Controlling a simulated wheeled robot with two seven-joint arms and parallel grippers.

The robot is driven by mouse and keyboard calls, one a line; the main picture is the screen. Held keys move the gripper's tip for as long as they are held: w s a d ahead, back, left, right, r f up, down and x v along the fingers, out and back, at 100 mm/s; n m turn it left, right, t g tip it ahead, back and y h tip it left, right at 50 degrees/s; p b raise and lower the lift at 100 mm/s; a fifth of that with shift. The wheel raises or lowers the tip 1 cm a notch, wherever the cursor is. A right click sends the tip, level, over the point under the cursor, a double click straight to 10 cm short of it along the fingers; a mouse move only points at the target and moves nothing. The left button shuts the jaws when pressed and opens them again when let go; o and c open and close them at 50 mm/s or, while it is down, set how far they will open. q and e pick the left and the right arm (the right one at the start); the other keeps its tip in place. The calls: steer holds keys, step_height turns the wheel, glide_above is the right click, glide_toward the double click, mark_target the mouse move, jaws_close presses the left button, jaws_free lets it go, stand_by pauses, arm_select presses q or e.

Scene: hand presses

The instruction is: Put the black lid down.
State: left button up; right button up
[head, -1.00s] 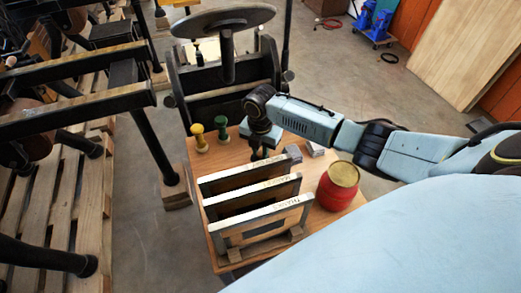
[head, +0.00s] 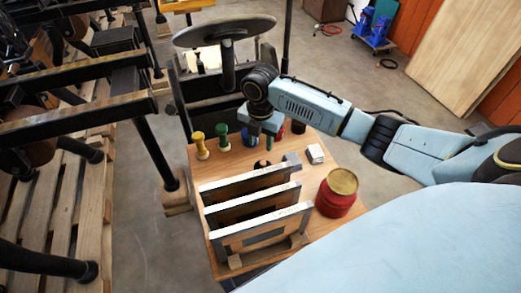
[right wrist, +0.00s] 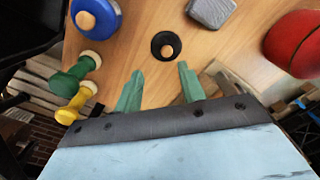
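The black lid (right wrist: 165,46), a dark disc with a light wooden knob, lies on the wooden tabletop in the right wrist view. In the head view only part of the lid (head: 262,164) shows, behind the rearmost upright frame. My right gripper (right wrist: 161,71) is open, with its two green fingertips apart and nothing between them. The lid is just beyond the fingertips and looks clear of them. In the head view the right gripper (head: 262,140) is above the back part of the table. My left gripper is not in view.
Yellow (head: 200,146) and green (head: 222,138) knobbed pieces stand at the back left, with a blue one (right wrist: 92,15) beside them. A red jar (head: 335,200) stands right. Upright frames (head: 262,233) fill the front.

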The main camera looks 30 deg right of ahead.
steer(key=shift+r, duration=1.9)
